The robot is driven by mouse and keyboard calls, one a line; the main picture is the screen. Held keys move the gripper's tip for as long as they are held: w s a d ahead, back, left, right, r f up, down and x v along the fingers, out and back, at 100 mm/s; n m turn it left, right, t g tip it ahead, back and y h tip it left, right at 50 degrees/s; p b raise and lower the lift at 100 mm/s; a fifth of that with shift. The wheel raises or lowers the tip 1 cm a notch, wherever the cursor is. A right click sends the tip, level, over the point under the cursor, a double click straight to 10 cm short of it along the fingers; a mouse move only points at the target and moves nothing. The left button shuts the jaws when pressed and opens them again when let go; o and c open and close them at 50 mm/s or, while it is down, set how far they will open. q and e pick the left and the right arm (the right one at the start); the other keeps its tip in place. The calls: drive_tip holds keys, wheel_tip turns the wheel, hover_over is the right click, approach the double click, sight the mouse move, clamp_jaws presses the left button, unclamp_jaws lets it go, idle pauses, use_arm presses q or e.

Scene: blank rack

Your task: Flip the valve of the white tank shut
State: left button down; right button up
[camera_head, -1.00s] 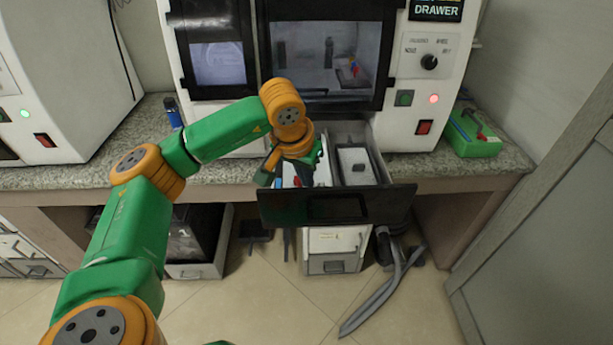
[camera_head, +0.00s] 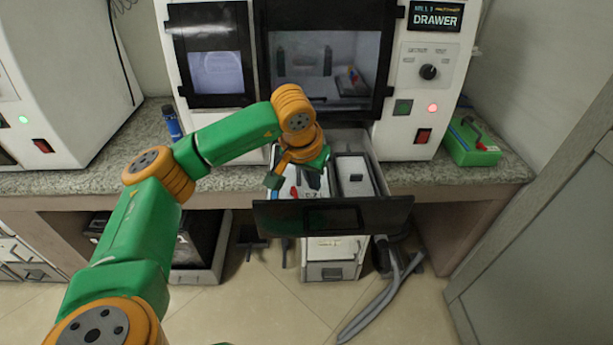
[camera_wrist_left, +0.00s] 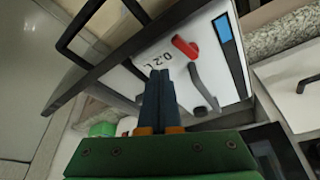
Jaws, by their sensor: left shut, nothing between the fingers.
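The white tank (camera_head: 286,183) lies in the open drawer, left of the divider. In the left wrist view its white face (camera_wrist_left: 222,72) carries black "0.2" lettering, a red handle (camera_wrist_left: 185,47), a grey bent lever (camera_wrist_left: 203,88) and a blue strip. I cannot tell for sure which piece is the valve or how it is set. My left gripper (camera_head: 312,182) is over the tank in the drawer. In the wrist view its dark fingers (camera_wrist_left: 160,75) are together and empty, their tips near the lettering, just left of the lever. Contact is unclear. My right gripper is out of view.
The drawer's black front (camera_head: 385,213) bounds the near side. The white machine (camera_head: 415,125) rises behind it. A green box (camera_head: 473,152) stands on the counter at right, and a blue can (camera_head: 171,122) at left. Grey hoses (camera_head: 385,298) lie on the floor.

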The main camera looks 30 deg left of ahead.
use_arm(q)
drive_tip(key=w+r, duration=0.2)
drive_tip(key=shift+r+b, duration=0.3)
drive_tip(key=a+v, duration=0.1)
drive_tip(key=v, duration=0.6)
drive_tip(key=shift+s+a, duration=0.25)
drive_tip(key=shift+a, duration=0.05)
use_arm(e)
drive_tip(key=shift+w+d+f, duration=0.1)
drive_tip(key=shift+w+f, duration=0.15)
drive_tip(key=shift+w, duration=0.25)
use_arm(q)
drive_tip(key=shift+s, duration=0.2)
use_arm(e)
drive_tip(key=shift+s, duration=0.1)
